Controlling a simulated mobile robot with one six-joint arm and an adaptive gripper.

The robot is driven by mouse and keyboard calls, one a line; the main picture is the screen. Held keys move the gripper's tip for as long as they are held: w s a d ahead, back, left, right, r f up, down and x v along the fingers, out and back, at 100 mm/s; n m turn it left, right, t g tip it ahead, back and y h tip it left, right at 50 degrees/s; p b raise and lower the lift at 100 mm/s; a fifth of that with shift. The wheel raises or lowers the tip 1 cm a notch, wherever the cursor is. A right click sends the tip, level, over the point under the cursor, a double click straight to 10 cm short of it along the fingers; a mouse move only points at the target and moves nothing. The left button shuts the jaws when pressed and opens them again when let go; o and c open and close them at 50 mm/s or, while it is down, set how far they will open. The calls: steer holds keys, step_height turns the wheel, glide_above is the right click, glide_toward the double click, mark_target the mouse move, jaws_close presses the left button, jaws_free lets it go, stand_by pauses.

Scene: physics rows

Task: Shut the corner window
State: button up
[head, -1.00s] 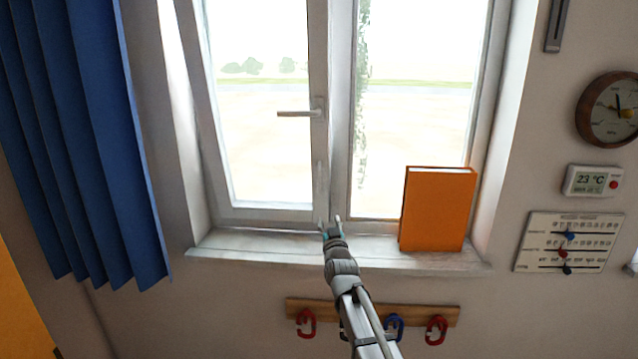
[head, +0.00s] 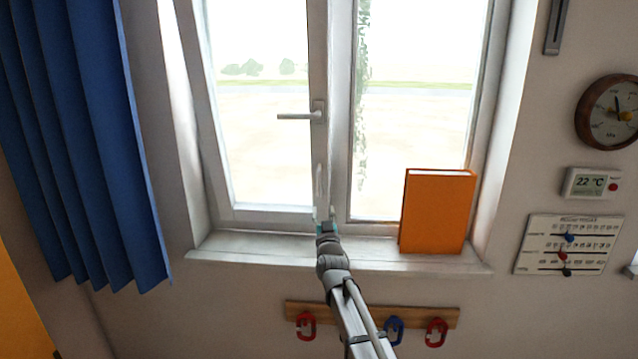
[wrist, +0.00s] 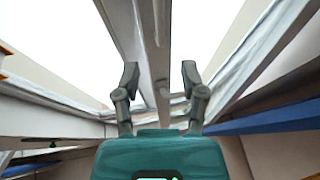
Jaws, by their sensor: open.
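The window's left sash (head: 274,214) has a white frame and a lever handle (head: 298,115) that lies level, pointing left. Whether the sash stands slightly ajar is hard to tell. The right pane's frame (head: 341,150) is beside it. My gripper (head: 324,212) is at the lower right corner of the left sash, just above the sill and well below the handle. In the wrist view my gripper (wrist: 160,78) is open and empty, with a white upright of the window (wrist: 148,45) ahead between its fingers. Contact cannot be told.
An orange book (head: 436,212) stands on the right of the sill (head: 260,253). A blue curtain (head: 85,150) hangs at the left. A hook rail (head: 355,315) with red and blue hooks is below the sill.

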mark_target(319, 185)
steer(key=p+x, duration=0.4)
steer(key=x, duration=0.8)
steer(key=shift+w, duration=0.25)
jaws_close()
